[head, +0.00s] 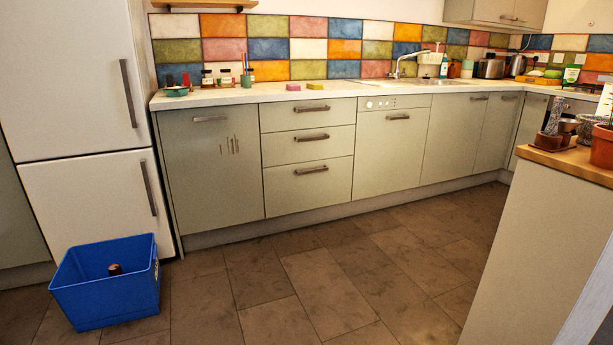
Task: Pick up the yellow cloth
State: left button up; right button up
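A small flat yellow piece (315,86), which looks like a folded cloth or sponge, lies on the pale worktop (350,89) above the drawers. It is too small for me to tell which. A similar pink piece (293,87) lies just left of it, apart from it. Neither of my grippers is in view.
A blue crate (105,310) with a dark object inside stands on the floor before the white fridge (80,80). Small jars (226,77) stand on the worktop's left part. A wooden-topped counter (560,158) juts in at right. The tiled floor (320,285) between is clear.

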aim_at(312, 86)
jog(key=i, duration=2.55)
